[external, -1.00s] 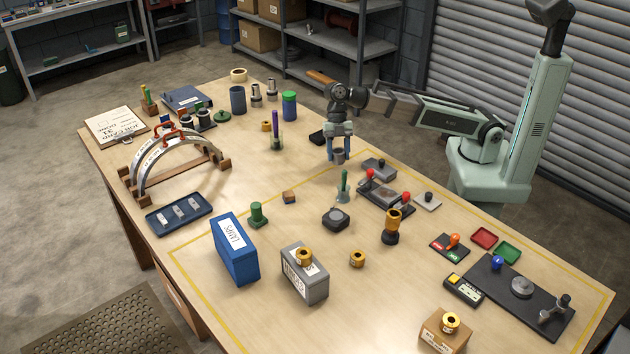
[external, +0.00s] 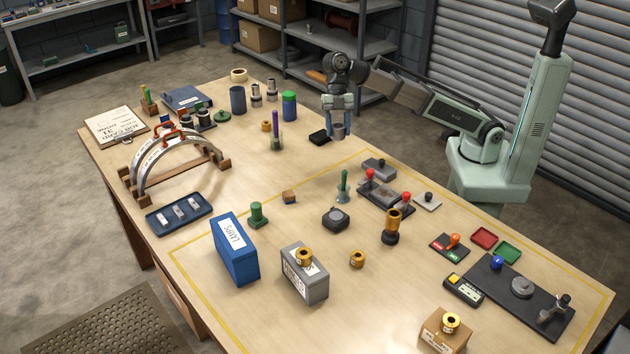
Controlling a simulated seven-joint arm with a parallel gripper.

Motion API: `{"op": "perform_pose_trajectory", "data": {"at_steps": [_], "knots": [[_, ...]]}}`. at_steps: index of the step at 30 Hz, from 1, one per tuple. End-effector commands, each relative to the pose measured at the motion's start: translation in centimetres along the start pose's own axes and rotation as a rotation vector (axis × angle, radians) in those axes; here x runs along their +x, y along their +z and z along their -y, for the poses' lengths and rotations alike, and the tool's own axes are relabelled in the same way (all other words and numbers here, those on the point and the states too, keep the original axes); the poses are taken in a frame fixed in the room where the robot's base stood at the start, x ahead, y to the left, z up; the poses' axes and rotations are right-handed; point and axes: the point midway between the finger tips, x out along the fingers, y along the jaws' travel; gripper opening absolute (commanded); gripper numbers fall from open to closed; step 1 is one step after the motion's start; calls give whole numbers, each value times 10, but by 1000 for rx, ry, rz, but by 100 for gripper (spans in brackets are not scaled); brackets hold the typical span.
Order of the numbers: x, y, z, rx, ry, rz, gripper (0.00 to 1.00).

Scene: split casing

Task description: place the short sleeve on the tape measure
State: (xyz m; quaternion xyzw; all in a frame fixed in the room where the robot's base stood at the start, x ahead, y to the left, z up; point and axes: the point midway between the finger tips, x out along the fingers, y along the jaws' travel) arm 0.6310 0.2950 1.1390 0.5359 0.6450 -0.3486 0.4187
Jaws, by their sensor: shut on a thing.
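My gripper (external: 339,125) is shut on a short grey sleeve (external: 339,132), which hangs upright between the fingertips above the far part of the bench. The tape measure (external: 335,218) is a dark, rounded case with a grey top, lying on the bench nearer the camera, well below the gripper in the picture. Its top is bare, and the sleeve is apart from it. The gripper's fingers hide part of the sleeve.
A green-handled bell (external: 343,188) stands just behind the tape measure. A grey box (external: 304,275) with a brass ring on top and a blue box (external: 234,250) stand nearer the camera. Bare bench surrounds the tape measure.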

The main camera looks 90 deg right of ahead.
Motion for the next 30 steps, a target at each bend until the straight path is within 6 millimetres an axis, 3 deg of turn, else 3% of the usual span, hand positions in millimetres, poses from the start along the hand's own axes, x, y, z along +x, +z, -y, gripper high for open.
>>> {"op": "perform_pose_trajectory", "data": {"at_steps": [15,21,23,30], "knots": [[60,-137,-33,67,30,2,5],[79,-177,-35,88,39,-1,5],[83,-187,-35,92,42,-3,5],[116,-166,-33,95,42,-2,5]]}}
